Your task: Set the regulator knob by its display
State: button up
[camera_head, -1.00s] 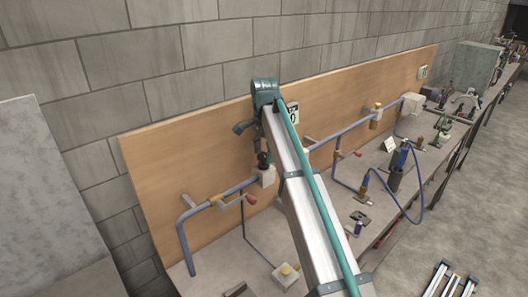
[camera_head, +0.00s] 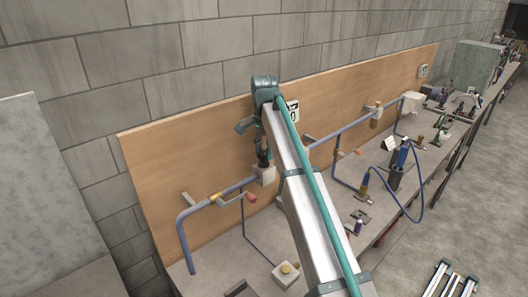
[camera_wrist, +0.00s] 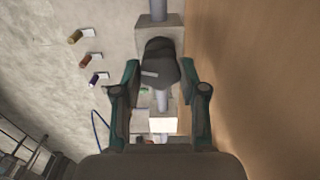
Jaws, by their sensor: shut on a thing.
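The regulator knob (camera_wrist: 158,66) is dark grey with a light mark on its face. It sits on a pale block (camera_wrist: 153,38) on the pipe, between the fingers of my gripper (camera_wrist: 160,72), which is shut on it. In the head view my gripper (camera_head: 262,157) points down at the pale regulator block (camera_head: 265,175), and the knob is hidden there. The white display (camera_head: 292,111) on the wooden board shows dark characters. My arm partly covers it, so I cannot read the value.
A blue-grey pipe (camera_head: 326,137) runs along the wooden board (camera_head: 165,168). A red-tipped valve handle (camera_head: 250,197) is just left of the regulator. A box with a yellow button (camera_head: 287,271) stands on the bench below.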

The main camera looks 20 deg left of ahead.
jog(key=n+b, duration=0.1)
jog(key=n, duration=0.5)
jog(key=n+b, duration=0.1)
jog(key=n, duration=0.4)
jog(key=shift+n, duration=0.3)
jog(key=n+b, duration=0.1)
jog(key=n, duration=0.9)
jog(key=shift+a+b, duration=0.1)
jog(key=shift+b, duration=0.2)
jog(key=shift+n, duration=0.3)
jog(key=o, duration=1.1)
jog(key=shift+o, duration=0.2)
